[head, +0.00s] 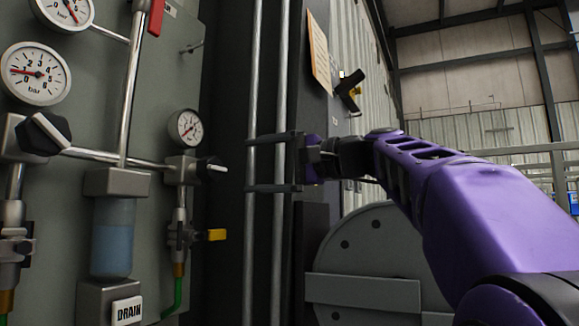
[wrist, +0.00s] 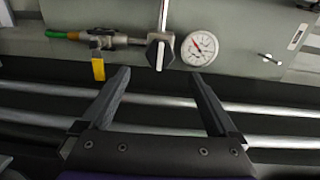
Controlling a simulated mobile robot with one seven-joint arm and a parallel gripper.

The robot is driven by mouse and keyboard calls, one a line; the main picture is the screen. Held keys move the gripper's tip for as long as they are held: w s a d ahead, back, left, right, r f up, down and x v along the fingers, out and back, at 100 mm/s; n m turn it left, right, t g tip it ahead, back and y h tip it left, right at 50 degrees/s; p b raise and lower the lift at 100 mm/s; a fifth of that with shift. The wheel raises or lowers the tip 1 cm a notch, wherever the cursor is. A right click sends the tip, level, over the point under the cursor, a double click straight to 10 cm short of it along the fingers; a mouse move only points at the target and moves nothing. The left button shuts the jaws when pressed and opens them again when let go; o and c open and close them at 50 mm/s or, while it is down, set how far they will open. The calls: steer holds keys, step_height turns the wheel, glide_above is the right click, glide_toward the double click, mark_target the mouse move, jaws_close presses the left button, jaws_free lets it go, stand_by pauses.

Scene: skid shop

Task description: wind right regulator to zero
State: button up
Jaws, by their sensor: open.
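The right regulator is a dark knob (head: 210,167) with a pale pointer stripe, on the right end of the panel's pipe. Its small round gauge (head: 186,127) sits just above it; the needle is too small to read. In the wrist view the regulator knob (wrist: 160,52) lies just beyond the fingertips, centred between them, with its stripe running up and down. The gauge (wrist: 199,48) is beside it on the right. My gripper (head: 250,164) is open and empty, its fingers pointing left at the knob with a gap between. It also shows in the wrist view (wrist: 160,76).
A yellow-handled valve (head: 216,235) with a green hose hangs below the regulator. Two vertical metal pipes (head: 279,230) run beside my gripper. A second knob (head: 43,133), a larger gauge (head: 36,73) and a bowl of blue liquid (head: 113,240) are on the left.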

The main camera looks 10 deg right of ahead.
steer(key=v, duration=0.7)
steer(key=shift+s+d, duration=0.1)
steer(key=shift+d, duration=0.05)
